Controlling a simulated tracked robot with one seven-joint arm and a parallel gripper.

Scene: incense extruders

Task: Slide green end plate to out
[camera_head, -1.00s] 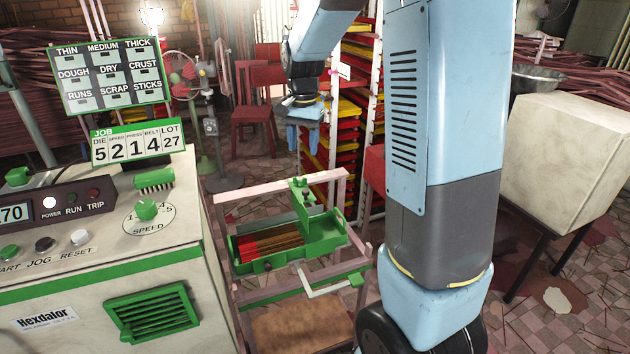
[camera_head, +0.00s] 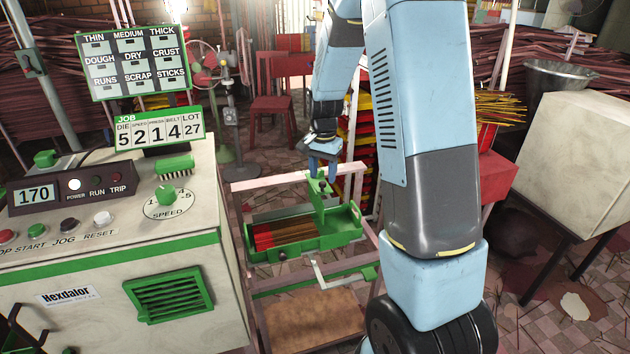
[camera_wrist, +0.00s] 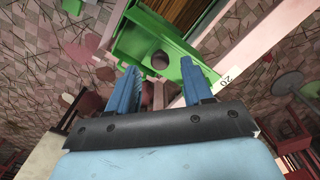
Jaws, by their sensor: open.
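The green tray (camera_head: 335,235) sits on a pink metal frame and holds a bundle of red-brown sticks (camera_head: 285,232) in its left part. My gripper (camera_head: 320,172) points down just above the plate's top. In the wrist view my gripper (camera_wrist: 160,88) has its blue fingers spread, with green metal and a dark round knob (camera_wrist: 160,60) beyond the gap. I cannot tell whether a finger touches the plate.
The cream machine (camera_head: 100,240) stands close on the left. A rack of red and yellow trays (camera_head: 362,130) stands behind the frame. The frame (camera_head: 345,170) has rails around the tray.

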